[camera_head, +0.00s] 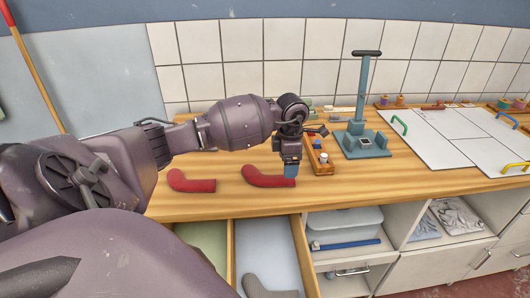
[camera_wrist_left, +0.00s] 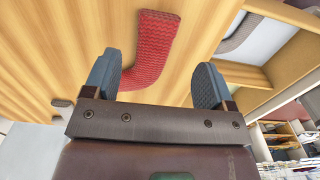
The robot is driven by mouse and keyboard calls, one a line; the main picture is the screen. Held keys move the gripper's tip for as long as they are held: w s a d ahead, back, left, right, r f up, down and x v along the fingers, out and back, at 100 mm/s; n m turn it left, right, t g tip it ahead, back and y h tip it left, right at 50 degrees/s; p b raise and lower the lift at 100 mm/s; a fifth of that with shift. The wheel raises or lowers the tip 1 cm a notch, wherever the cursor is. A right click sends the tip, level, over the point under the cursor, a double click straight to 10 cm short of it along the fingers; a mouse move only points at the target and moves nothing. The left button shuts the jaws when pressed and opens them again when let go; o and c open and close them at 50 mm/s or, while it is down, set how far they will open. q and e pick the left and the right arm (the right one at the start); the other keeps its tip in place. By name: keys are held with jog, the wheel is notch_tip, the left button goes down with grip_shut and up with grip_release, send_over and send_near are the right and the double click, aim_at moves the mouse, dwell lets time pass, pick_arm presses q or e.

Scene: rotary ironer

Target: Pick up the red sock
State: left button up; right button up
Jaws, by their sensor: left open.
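Two red socks lie on the wooden counter in the head view: one at the left (camera_head: 190,182), and one at the right (camera_head: 266,178) close to my left gripper. My left gripper (camera_head: 289,170) points down at the right end of the right sock, its fingers overlapping that end in the picture. In the left wrist view one red sock (camera_wrist_left: 154,45) lies partly between and beyond the open fingers of the left gripper (camera_wrist_left: 156,82). The fingers are apart and not closed on it. Whether they touch it I cannot tell. My right gripper is not in view.
An open drawer below the counter holds a grey sock (camera_head: 268,287), also in the wrist view (camera_wrist_left: 240,32). A blue-grey stand (camera_head: 366,148) and a small wooden tray (camera_head: 318,157) are right of the gripper. White boards (camera_head: 450,140) lie farther right.

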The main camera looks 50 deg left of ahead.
pick_arm(q)
jog(key=shift+w+f, duration=0.25)
jog(key=shift+f, duration=1.3)
jog(key=shift+w+f, duration=0.2)
jog(key=shift+f, duration=1.3)
jog(key=shift+d, duration=0.1)
jog(key=c, duration=1)
